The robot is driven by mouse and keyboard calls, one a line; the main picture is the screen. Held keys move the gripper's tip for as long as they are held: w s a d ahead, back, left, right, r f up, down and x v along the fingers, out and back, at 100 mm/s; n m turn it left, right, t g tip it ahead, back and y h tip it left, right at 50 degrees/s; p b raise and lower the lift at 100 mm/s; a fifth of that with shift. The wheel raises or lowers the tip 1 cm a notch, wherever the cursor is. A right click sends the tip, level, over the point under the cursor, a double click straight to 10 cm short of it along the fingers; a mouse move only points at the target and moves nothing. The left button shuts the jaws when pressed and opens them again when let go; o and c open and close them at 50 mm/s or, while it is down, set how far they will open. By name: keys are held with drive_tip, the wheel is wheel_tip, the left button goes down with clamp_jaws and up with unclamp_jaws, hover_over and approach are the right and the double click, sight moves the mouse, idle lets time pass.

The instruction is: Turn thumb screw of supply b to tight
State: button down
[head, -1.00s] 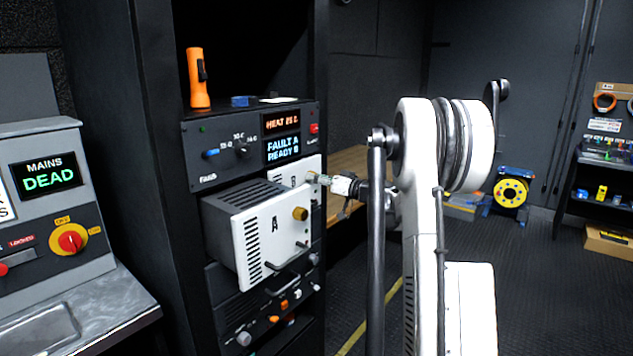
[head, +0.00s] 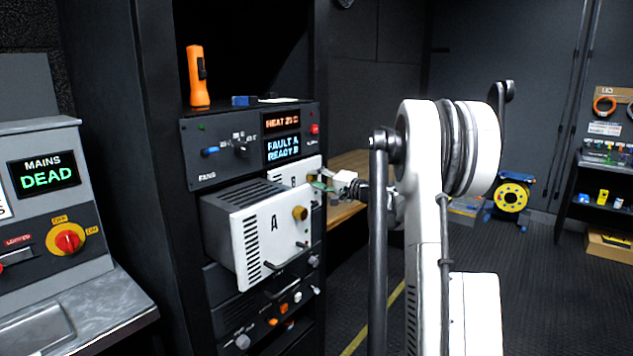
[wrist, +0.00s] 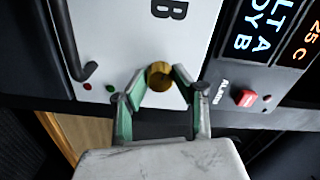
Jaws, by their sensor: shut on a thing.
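Supply B is a white-fronted unit in the rack, behind supply A in the head view (head: 285,174); its face fills the upper middle of the wrist view (wrist: 130,40). Its brass thumb screw (wrist: 159,75) sits near the face's edge, between my fingertips. My gripper (wrist: 158,80) has green-lined fingers shut on the thumb screw from both sides. In the head view my gripper (head: 318,183) is at the right edge of supply B, and the screw is hidden there.
Supply A (head: 262,235) protrudes from the rack, with its own brass screw (head: 300,213), left of my gripper. The display panel (head: 283,149) above reads FAULT A, READY B. A red button (wrist: 246,98) and a black handle (wrist: 72,45) are near my fingers.

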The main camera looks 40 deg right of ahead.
drive_tip(key=m, duration=0.7)
drive_tip(key=shift+b, duration=0.4)
drive_tip(key=m, duration=0.4)
drive_tip(key=shift+m, duration=2.1)
drive_tip(key=c, duration=1.4)
unclamp_jaws()
drive_tip(key=s, duration=0.4)
drive_tip(key=s+d, duration=0.1)
drive_tip(key=s, duration=0.3)
drive_tip(key=s+d, duration=0.1)
drive_tip(key=s, duration=0.2)
drive_tip(key=shift+s+d, duration=0.15)
drive_tip(key=shift+s, duration=0.25)
